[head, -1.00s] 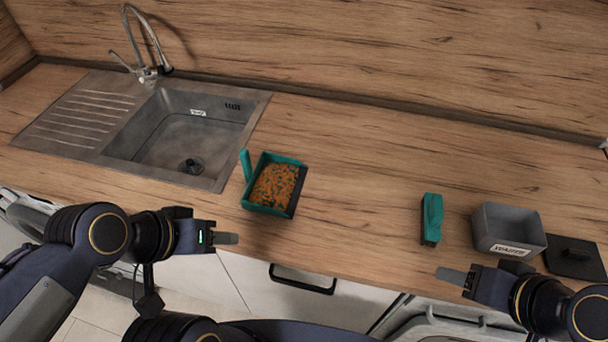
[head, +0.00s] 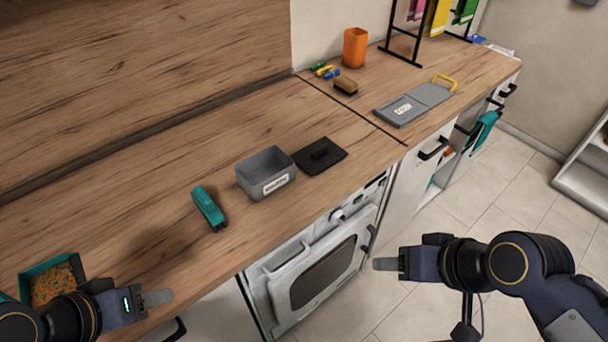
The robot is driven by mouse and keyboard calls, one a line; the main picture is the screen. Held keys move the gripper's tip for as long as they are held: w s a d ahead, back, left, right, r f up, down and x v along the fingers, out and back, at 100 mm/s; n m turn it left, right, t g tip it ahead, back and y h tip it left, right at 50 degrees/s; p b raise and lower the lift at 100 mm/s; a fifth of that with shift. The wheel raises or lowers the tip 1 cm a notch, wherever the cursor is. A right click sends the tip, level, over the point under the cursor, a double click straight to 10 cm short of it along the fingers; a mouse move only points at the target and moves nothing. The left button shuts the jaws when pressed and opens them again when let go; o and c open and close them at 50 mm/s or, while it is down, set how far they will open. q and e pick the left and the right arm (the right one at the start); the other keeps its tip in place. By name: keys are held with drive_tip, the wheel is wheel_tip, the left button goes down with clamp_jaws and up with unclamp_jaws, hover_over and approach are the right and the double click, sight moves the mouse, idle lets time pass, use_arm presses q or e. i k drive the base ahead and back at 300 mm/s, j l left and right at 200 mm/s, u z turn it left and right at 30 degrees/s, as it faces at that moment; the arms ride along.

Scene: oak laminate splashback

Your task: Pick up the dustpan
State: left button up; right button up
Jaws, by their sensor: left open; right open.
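The teal dustpan (head: 36,269) lies on the wooden counter at the lower left, with orange and dark bits in it. My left arm covers part of it, and its handle is mostly hidden. My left gripper (head: 157,298) is open and empty, to the right of the dustpan near the counter's front edge. My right gripper (head: 387,264) is open and empty, out in front of the counter over the floor, far from the dustpan.
A teal brush (head: 208,208), a grey labelled bin (head: 266,174) and its dark lid (head: 320,156) are on the counter. Further right are an orange cup (head: 355,47), a small brush (head: 346,86) and a grey board (head: 415,104). An open appliance door (head: 325,272) is below.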

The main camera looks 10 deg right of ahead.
sight(60, 275)
drive_tip(key=u, duration=1.9)
drive_tip(key=i+j+z, duration=0.15)
drive_tip(key=z, duration=0.2)
drive_tip(key=i+j+z, duration=0.15)
drive_tip(key=z, duration=0.15)
drive_tip(key=i+j+z, duration=0.1)
drive_tip(key=j+z, duration=0.25)
drive_tip(key=l, duration=0.1)
